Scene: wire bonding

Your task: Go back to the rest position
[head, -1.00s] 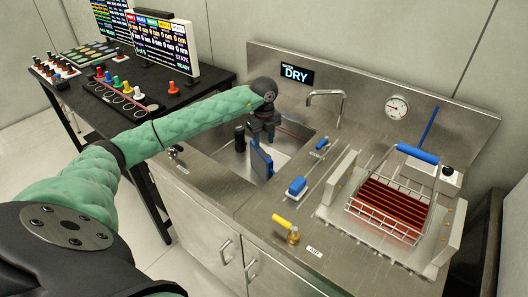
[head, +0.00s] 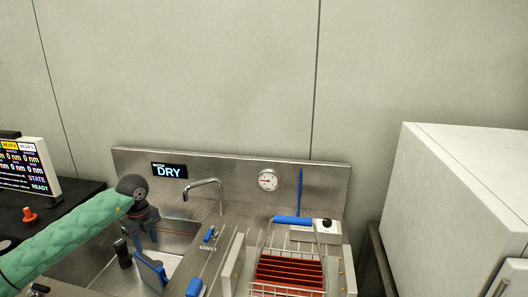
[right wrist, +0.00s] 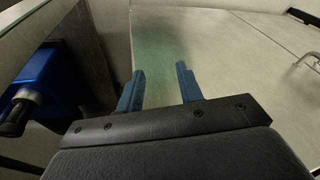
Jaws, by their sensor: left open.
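My left gripper (head: 148,238) is open above the sink (head: 105,275) in the head view, on the green-sleeved arm from the left. Its fingers point down. A blue block-like piece (head: 150,272) stands in the sink just below the fingers; I cannot tell whether they touch it. My right gripper (right wrist: 160,88) shows in the right wrist view with its two blue fingers apart and nothing between them. A pale flat panel lies beyond it. The right gripper is not in the head view.
A wire basket (head: 290,275) with reddish-brown slats and a blue handle stands right of the sink. A faucet (head: 205,186) and a DRY display (head: 169,171) are behind. A white cabinet (head: 455,200) stands at right.

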